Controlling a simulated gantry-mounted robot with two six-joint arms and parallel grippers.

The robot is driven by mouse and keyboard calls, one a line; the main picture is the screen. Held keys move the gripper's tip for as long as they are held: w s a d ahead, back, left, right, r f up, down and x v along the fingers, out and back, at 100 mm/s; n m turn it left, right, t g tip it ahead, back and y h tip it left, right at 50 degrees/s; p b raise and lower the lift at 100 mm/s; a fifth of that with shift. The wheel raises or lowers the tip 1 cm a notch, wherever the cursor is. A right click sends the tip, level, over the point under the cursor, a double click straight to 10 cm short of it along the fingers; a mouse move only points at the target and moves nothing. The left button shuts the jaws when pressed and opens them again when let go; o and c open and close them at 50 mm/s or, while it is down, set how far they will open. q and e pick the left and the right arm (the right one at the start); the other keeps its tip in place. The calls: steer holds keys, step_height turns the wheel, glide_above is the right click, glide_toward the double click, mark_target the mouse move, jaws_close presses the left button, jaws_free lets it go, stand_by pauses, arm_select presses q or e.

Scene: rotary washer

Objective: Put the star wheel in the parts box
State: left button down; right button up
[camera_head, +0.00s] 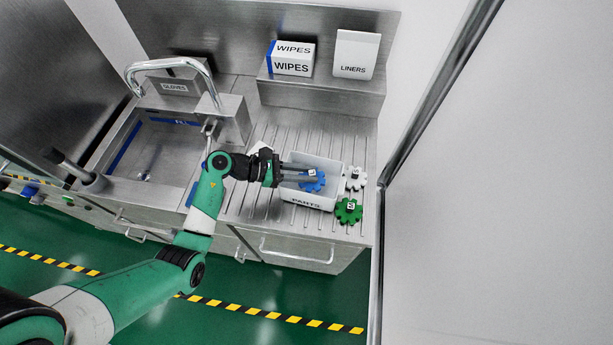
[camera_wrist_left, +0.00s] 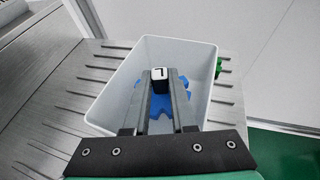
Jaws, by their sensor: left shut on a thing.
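The blue star wheel (camera_head: 313,184) has a toothed rim and a dark hub with a white marked top. My left gripper (camera_head: 312,175) is shut on the hub, which shows between the fingertips in the left wrist view (camera_wrist_left: 160,75). The light grey parts box (camera_head: 308,200), labelled PARTS, stands on the ribbed drainboard. The wheel lies within the box's outline in both views, and its blue teeth (camera_wrist_left: 155,105) show below the fingers. I cannot tell whether it touches the box floor. My right gripper is not in view.
A green toothed wheel (camera_head: 348,211) and a white one (camera_head: 355,178) lie just right of the box. A sink with a tall faucet (camera_head: 170,65) is at left. WIPES (camera_head: 291,58) and LINERS (camera_head: 356,55) boxes stand on the back shelf. A metal post (camera_head: 420,110) rises at right.

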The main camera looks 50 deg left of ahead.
arm_select(q)
steer(key=shift+s+f, duration=0.1)
steer(key=shift+f, duration=0.55)
